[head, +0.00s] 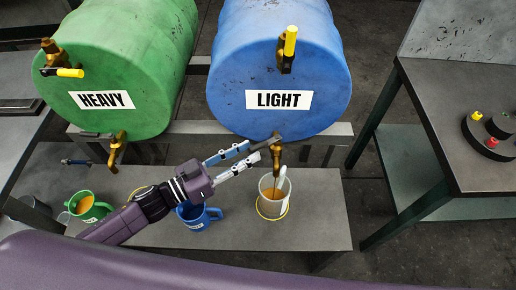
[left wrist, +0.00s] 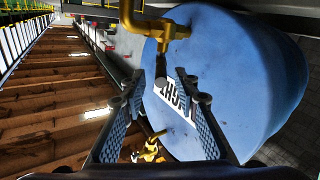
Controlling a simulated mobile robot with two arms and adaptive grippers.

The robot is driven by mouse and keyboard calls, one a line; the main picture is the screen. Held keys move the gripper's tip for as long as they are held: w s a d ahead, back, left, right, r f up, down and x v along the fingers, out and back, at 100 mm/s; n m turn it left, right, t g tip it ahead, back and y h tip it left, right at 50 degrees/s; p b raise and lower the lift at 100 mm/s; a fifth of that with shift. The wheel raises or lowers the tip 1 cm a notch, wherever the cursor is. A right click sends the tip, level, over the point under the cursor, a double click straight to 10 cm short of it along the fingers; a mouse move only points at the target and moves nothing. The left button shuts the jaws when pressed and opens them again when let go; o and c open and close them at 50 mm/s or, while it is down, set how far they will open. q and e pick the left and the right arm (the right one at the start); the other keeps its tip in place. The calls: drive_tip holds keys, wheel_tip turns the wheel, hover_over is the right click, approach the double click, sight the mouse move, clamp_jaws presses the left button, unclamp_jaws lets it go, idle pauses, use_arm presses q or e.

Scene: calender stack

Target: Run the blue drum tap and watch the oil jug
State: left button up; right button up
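The blue drum (head: 232,75), labelled LIGHT, has a brass tap (head: 278,153) at its lower front; the tap also shows in the left wrist view (left wrist: 168,29). The oil jug (head: 267,205) stands below this tap on a yellow ring, pale, with amber oil inside. I cannot tell whether oil is running. My left gripper (head: 252,151) points at the tap from the left, its fingers apart. In the left wrist view, the tap's dark lever (left wrist: 161,66) lies in the gap between the fingertips; contact is unclear. My right gripper is not in view.
A green drum (head: 135,50) labelled HEAVY stands left, with its own lower tap (head: 117,150). A side table (head: 450,130) with a dark round puck stands right.

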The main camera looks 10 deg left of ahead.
sight(271, 140)
use_arm(q)
drive_tip(key=shift+w+d, duration=0.25)
drive_tip(key=shift+w, duration=0.05)
drive_tip(key=shift+w+d+r, duration=0.15)
drive_tip(key=shift+w+d, duration=0.1)
drive_tip(key=p+x, duration=0.1)
drive_tip(key=x, duration=0.5)
drive_tip(key=shift+p, duration=0.3)
drive_tip(key=shift+w+d, duration=0.35)
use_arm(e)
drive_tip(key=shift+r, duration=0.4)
use_arm(q)
clamp_jaws()
